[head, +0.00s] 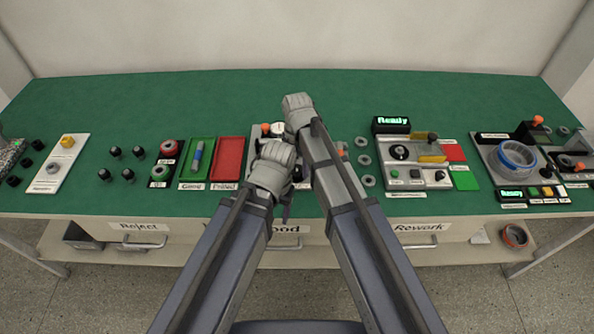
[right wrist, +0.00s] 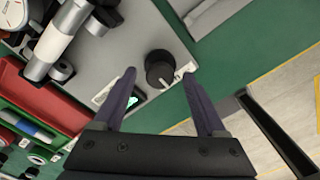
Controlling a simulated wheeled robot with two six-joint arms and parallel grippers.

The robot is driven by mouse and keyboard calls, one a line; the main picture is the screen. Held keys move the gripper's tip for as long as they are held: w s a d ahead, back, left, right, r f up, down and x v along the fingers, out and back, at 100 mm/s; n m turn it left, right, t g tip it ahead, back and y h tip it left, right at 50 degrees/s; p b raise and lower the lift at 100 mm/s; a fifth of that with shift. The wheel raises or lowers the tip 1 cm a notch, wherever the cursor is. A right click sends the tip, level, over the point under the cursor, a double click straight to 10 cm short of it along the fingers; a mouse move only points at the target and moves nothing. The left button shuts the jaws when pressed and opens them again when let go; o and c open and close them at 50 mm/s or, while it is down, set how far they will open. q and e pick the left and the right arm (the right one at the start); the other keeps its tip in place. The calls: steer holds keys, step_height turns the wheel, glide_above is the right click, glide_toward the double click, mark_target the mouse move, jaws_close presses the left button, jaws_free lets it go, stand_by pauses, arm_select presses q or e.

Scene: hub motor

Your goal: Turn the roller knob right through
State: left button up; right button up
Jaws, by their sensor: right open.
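The roller knob (right wrist: 160,68) is a round black knob with a pale pointer, on a grey panel in the right wrist view. My right gripper (right wrist: 159,78) is open and empty. Its two dark fingers show one on each side of the knob in the picture, with gaps between. I cannot tell how far above the panel the fingertips are. The pointer aims toward the lower right of that view. In the head view my arms hide the knob and most of its panel. My left gripper's jaws cannot be made out there.
The red tray (head: 228,158) and the green tray (head: 196,172) lie left of the panel, the green one holding a blue part. Loose rings (head: 364,160) lie to the right. The table's back is clear.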

steer(key=shift+f, duration=0.1)
steer(key=shift+c, duration=0.4)
jaws_close()
